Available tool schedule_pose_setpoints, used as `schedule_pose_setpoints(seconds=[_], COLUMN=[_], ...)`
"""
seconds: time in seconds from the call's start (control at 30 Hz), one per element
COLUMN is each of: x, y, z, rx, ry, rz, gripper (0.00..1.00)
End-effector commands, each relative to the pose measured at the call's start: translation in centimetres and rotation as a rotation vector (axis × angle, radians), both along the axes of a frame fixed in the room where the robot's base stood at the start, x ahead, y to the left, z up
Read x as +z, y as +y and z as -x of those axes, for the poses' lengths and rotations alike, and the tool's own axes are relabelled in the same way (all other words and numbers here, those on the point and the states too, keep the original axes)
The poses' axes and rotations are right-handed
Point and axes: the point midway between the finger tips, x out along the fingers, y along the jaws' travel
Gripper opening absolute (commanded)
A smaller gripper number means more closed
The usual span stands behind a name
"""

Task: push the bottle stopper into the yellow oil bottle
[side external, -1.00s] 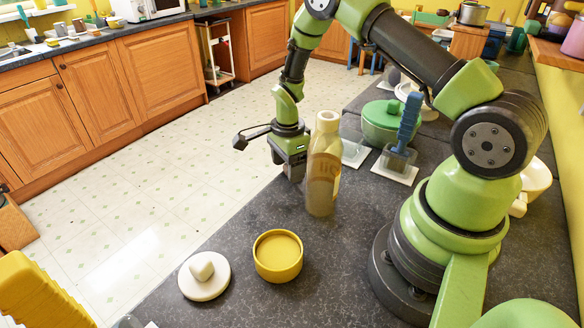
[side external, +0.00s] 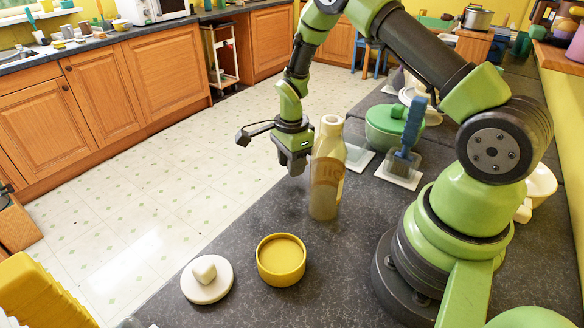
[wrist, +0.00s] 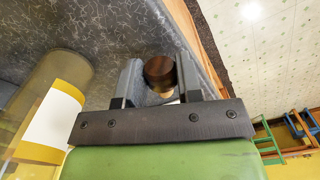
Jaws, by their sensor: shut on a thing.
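The yellow oil bottle (side external: 327,172) stands upright on the dark counter, just right of my gripper (side external: 294,166) in the side view. In the wrist view the bottle (wrist: 50,115) fills the left side, with a white and yellow label. The bottle stopper (wrist: 160,72), with a round dark brown wooden top and a paler part below, sits between my two fingers. My gripper (wrist: 160,80) is shut on it and holds it beside the bottle, lower than the bottle's mouth. I cannot make out the stopper in the side view.
A round yellow container (side external: 281,260) and a white lid with a knob (side external: 207,279) lie at the front. Behind the bottle are a blue-handled brush on a stand (side external: 404,150) and a green lidded pot (side external: 393,125). The counter edge drops to the floor at left.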

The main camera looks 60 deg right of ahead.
Motion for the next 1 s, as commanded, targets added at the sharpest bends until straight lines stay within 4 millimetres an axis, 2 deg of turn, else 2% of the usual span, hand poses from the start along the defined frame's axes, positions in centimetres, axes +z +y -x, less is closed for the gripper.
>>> schedule_pose_setpoints(seconds=[0.2, 0.47, 0.57, 0.8, 1.0], x=[4.6, 9.2, 12.3, 22.6, 27.3], y=[0.0, -0.1, -0.1, -0.2, -0.1], z=[-0.1, -0.1, -0.1, -0.1, -0.1], rx=[0.0, -0.001, -0.003, 0.0, 0.001], ry=[-0.006, -0.011, -0.027, -0.084, -0.104], rz=[0.003, -0.007, -0.032, -0.139, -0.202], gripper=[0.11, 0.11, 0.11, 0.11, 0.11])
